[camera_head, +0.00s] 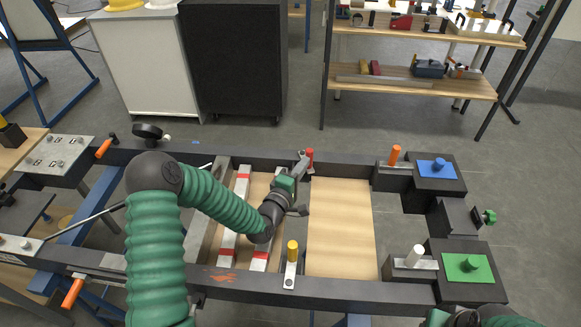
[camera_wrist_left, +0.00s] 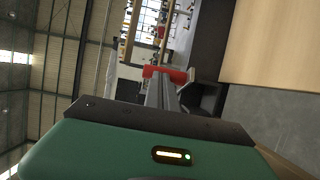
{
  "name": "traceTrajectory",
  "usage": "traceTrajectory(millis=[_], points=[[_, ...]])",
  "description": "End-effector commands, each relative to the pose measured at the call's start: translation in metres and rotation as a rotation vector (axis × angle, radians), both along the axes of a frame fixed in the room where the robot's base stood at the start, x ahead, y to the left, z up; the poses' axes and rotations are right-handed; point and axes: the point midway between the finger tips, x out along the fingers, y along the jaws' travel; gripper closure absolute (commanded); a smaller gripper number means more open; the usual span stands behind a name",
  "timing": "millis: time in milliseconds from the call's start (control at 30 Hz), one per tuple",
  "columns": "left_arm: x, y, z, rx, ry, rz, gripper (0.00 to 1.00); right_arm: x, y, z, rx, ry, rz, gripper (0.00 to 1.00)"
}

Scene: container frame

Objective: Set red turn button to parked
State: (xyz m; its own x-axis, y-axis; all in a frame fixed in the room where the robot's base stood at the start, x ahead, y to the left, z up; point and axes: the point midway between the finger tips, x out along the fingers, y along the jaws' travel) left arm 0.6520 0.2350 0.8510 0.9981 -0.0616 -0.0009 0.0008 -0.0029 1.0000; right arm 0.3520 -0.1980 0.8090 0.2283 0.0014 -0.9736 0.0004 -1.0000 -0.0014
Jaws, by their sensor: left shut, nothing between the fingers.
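The red turn button (camera_head: 309,156) stands on the far beam of the dark frame, near its middle, with a grey metal plate at its foot. My left gripper (camera_head: 304,159) reaches across the frame from the left and is shut and empty, right beside the red button. In the left wrist view the shut fingers (camera_wrist_left: 161,94) point at the red button (camera_wrist_left: 172,75), which shows just beyond their tips. I cannot tell whether they touch. Part of my right arm shows at the bottom right edge; its fingers are not visible.
A yellow-topped button (camera_head: 292,251) stands on the near beam. Orange (camera_head: 394,155) and white (camera_head: 414,255) handles stand at the right, by blue (camera_head: 438,167) and green (camera_head: 467,266) plates. A wooden panel (camera_head: 341,230) and red-marked rails (camera_head: 240,195) lie inside the frame.

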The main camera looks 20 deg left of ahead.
Motion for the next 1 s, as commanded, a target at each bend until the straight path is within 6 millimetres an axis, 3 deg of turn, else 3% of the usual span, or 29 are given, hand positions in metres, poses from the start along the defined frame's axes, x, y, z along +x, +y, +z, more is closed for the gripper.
traceTrajectory(millis=[567,867,1000], points=[[0.032,-0.042,-0.001,0.0,-0.001,-0.005,1.0,0.0,0.0,-0.002,0.0,0.0,0.0,0.64],[0.054,-0.058,-0.002,-0.003,-0.002,0.253,1.0,0.0,0.0,-0.008,0.0,0.0,-0.001,0.64],[0.063,-0.058,-0.001,-0.001,-0.002,0.264,1.0,0.0,0.0,-0.012,0.0,0.0,0.0,0.64]])
